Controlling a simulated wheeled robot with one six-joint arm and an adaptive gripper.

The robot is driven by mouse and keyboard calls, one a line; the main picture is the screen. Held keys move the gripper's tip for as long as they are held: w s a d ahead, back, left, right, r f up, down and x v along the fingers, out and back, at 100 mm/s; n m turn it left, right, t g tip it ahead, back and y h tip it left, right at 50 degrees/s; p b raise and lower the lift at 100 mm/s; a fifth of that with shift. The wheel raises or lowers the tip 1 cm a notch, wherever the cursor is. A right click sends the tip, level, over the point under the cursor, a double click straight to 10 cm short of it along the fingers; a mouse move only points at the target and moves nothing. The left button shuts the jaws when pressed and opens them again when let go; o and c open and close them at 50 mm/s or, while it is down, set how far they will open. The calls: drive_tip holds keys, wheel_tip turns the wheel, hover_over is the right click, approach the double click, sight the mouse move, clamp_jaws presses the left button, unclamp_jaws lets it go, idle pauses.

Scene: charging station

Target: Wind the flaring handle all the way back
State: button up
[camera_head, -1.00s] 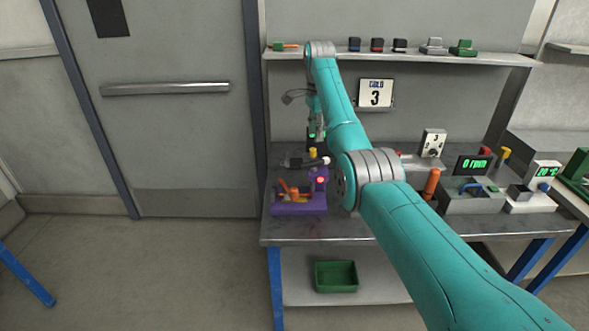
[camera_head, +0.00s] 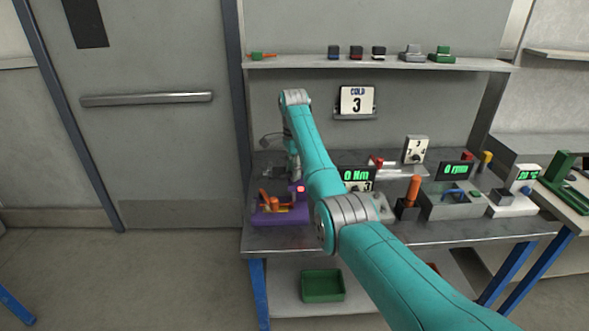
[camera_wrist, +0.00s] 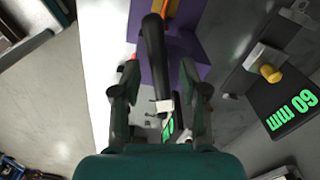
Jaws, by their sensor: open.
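A purple device (camera_head: 268,218) with an orange lever (camera_head: 270,203) and a lit red lamp (camera_head: 300,189) stands at the bench's left end. In the wrist view its purple body (camera_wrist: 188,55) is at the top. A black handle (camera_wrist: 152,45) runs down from there between the two fingers of my gripper (camera_wrist: 159,78). The fingers are open, one on each side, with gaps visible between them and the handle. A pale piece shows at the handle's lower end. In the head view my gripper is low over the purple device, mostly hidden by my arm.
An orange-handled tool (camera_head: 412,190) and other displays stand right on the bench (camera_head: 400,236). A shelf (camera_head: 380,63) runs above. A green bin (camera_head: 323,285) is below.

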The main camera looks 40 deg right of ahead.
clamp_jaws()
drive_tip(key=shift+n, duration=0.4)
drive_tip(key=n, duration=0.4)
drive_tip(key=shift+n, duration=0.4)
drive_tip(key=n, duration=0.5)
drive_tip(key=shift+n, duration=0.3)
